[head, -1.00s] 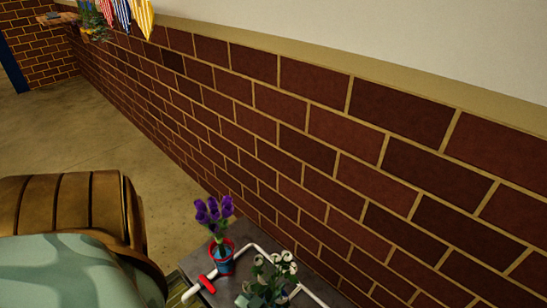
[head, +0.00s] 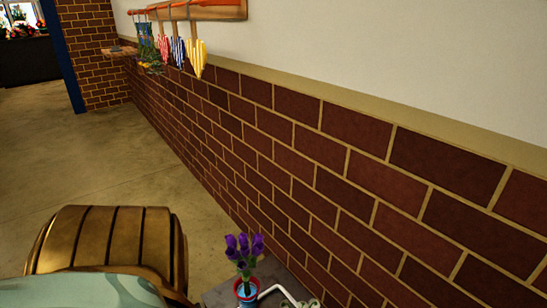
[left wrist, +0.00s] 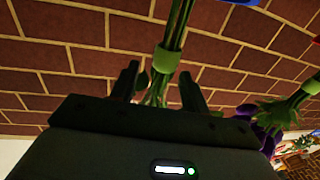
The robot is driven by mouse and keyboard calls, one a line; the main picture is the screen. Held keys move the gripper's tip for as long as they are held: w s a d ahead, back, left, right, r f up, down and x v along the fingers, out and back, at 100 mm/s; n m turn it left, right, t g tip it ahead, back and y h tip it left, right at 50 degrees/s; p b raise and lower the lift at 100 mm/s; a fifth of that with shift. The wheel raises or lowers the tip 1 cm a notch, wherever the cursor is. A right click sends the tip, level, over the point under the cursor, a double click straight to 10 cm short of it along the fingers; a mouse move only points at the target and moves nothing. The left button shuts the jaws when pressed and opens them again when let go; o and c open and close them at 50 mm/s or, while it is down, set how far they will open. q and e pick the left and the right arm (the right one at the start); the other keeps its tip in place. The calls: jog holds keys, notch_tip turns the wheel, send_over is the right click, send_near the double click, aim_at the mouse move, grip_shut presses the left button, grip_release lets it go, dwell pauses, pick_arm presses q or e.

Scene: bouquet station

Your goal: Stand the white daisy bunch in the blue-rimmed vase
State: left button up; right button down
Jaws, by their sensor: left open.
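In the left wrist view my left gripper (left wrist: 160,88) is open. A bundle of green stems with a pale green tie (left wrist: 165,60) passes between its fingers; its blossoms are hidden behind the gripper body. In the head view the white daisy heads (head: 299,303) barely show at the bottom edge. A blue sliver (left wrist: 240,3) at the top edge of the wrist view may be the blue-rimmed vase; too little shows to tell. My right gripper is in neither view.
The purple blossoms (left wrist: 270,140) also show in the wrist view. A brick wall (head: 300,170) rises close behind.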

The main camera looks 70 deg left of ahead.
pick_arm(q)
jog(key=p+v, duration=0.1)
jog(key=v, duration=1.5)
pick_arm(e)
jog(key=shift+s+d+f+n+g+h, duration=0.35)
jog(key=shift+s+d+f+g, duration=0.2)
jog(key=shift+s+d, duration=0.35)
pick_arm(q)
jog(key=shift+s+d, duration=0.15)
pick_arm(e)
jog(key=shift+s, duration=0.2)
